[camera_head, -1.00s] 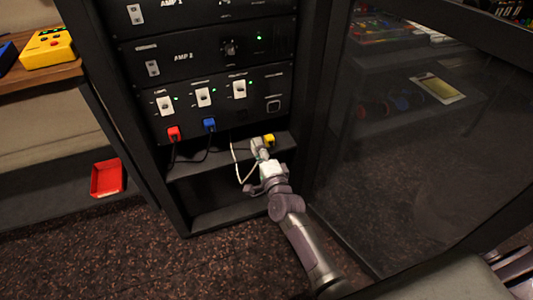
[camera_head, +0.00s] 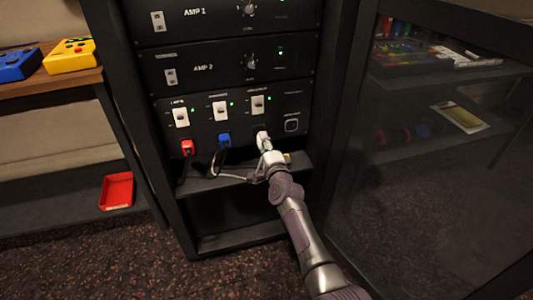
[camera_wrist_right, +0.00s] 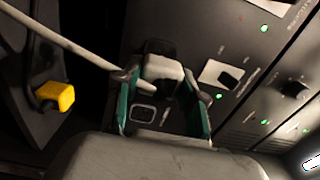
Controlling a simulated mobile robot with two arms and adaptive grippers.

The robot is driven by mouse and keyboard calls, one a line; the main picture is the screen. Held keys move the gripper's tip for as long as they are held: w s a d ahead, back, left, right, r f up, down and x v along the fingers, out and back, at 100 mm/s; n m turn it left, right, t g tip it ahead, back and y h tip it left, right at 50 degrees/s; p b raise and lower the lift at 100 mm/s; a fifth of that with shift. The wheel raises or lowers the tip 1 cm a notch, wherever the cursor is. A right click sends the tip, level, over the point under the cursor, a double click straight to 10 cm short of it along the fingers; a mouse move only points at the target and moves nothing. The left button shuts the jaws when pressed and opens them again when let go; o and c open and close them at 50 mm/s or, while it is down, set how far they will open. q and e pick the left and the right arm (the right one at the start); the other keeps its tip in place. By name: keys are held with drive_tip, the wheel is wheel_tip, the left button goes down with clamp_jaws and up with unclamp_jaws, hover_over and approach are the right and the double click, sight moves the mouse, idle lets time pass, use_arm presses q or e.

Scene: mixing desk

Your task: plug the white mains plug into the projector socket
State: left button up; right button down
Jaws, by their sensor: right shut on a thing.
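The white mains plug (camera_head: 262,139) is held up against the rack's lower front panel, below the third white switch. In the right wrist view the plug (camera_wrist_right: 162,68) sits at a dark socket (camera_wrist_right: 160,47), its front end at the opening. How deep it is in cannot be told. My right gripper (camera_head: 266,151) is shut on the plug, and its green-lined fingers (camera_wrist_right: 163,90) stand on both sides of it. A white cable (camera_wrist_right: 70,45) runs from the plug to the left. The socket's label is too small to read for sure. My left gripper is not in view.
A red plug (camera_head: 187,147) and a blue plug (camera_head: 224,140) sit in the panel to the left. A yellow plug (camera_wrist_right: 55,96) lies on the shelf below. A glass door (camera_head: 430,150) stands open at right. A red tray (camera_head: 117,191) is at left.

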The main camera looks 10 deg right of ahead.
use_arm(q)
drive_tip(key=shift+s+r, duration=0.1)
use_arm(e)
drive_tip(key=shift+w, duration=0.3)
drive_tip(key=shift+w, duration=0.15)
drive_tip(key=shift+w+b, duration=0.45)
drive_tip(key=shift+b, duration=0.1)
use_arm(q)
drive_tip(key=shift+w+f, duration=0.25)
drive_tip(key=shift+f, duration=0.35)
use_arm(e)
drive_tip(key=shift+w, duration=0.3)
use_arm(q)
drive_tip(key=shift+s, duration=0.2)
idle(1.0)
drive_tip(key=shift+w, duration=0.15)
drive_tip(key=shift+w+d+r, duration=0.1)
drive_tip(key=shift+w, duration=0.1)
use_arm(e)
drive_tip(key=shift+w, duration=0.1)
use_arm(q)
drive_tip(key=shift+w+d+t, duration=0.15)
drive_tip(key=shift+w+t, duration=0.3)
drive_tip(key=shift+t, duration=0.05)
use_arm(e)
drive_tip(key=shift+w, duration=0.15)
